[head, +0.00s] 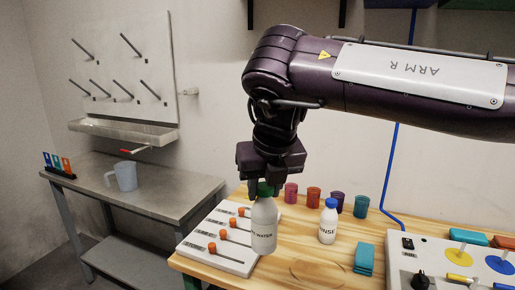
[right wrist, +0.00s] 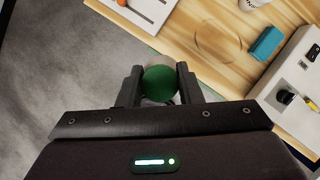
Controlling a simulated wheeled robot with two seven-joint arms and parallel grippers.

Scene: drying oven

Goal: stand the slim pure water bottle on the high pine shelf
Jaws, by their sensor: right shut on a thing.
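The slim white bottle (head: 264,228) has a green cap (right wrist: 160,84) and a label reading "WATER". My right gripper (head: 265,182) is shut on it near the cap, from above. The bottle hangs upright in front of the wooden bench and the white peg board in the head view. In the right wrist view the cap sits between the two fingers (right wrist: 160,88), with grey floor and the bench edge around it. The pine shelf itself is not clearly seen; only dark brackets (head: 251,14) show at the top edge. My left gripper is not in view.
A blue-capped bottle (head: 328,224), several coloured cups (head: 313,199), a teal block (head: 364,259) and a control box (head: 440,262) stand on the wooden bench (head: 300,270). A metal table (head: 160,190) holds a jug (head: 125,176).

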